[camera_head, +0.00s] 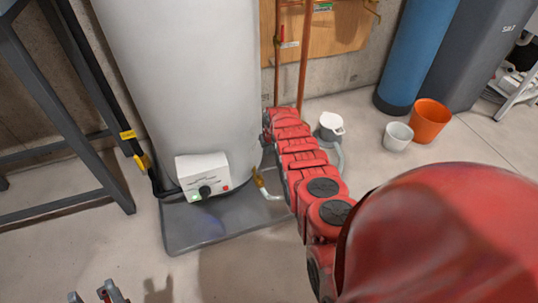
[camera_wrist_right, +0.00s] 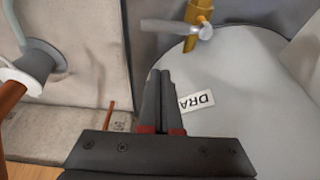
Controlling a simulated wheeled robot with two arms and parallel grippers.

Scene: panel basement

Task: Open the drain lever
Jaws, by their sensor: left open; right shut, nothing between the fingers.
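The brass drain valve (camera_head: 259,178) is low on the front of the large pale tank (camera_head: 175,70), with a pale curved piece below it. In the right wrist view the brass valve (camera_wrist_right: 200,10) is at the top, with a pale lever (camera_wrist_right: 170,25) lying across it. A label reading "DRA" (camera_wrist_right: 197,101) is on the tank, partly covered by my fingers. My right gripper (camera_wrist_right: 160,75) is shut and empty, apart from the lever in that picture. In the head view my red right arm hides it. My left gripper (camera_head: 95,294) is open and empty at the bottom left, cut by the edge.
A control box (camera_head: 203,176) is on the tank front, above a grey drip tray (camera_head: 185,238). Copper pipes (camera_head: 304,55) rise behind my right arm. A white-lidded container (camera_head: 331,124), a white bucket (camera_head: 397,136) and an orange bucket (camera_head: 429,120) stand right. A grey metal frame (camera_head: 60,120) stands left.

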